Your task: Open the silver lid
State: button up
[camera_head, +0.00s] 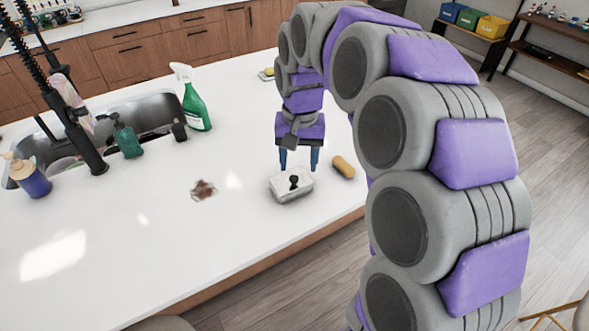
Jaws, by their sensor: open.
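The silver lid (283,183) is a small, boxy, light-grey piece with a dark knob (294,181) on top. It sits on a low container on the white island counter (130,250), near the front right edge. The lid appears closed. My gripper (299,165) points down just above and behind the lid. Its two blue fingers are apart with nothing visible between them. Whether a finger touches the lid cannot be told from this view.
A yellow-brown oblong (343,167) lies right of the lid. A green spray bottle (194,105), a green soap bottle (126,138) and a purple pump bottle (30,178) stand around the sink (150,104). The front left counter is clear.

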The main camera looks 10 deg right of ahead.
aim_at(294, 177)
jog(key=w+d+m+p, duration=0.1)
jog(key=w+m, duration=0.2)
jog(key=w, duration=0.9)
jog(key=f+b, duration=0.1)
jog(key=f, duration=0.5)
jog(key=f+b, duration=0.1)
jog(key=f, duration=0.5)
jog(key=f+b, duration=0.1)
jog(key=f, duration=0.5)
jog(key=shift+w+d+f, duration=0.15)
jog(key=shift+w+d, duration=0.05)
jog(key=shift+d, duration=0.05)
grip_shut()
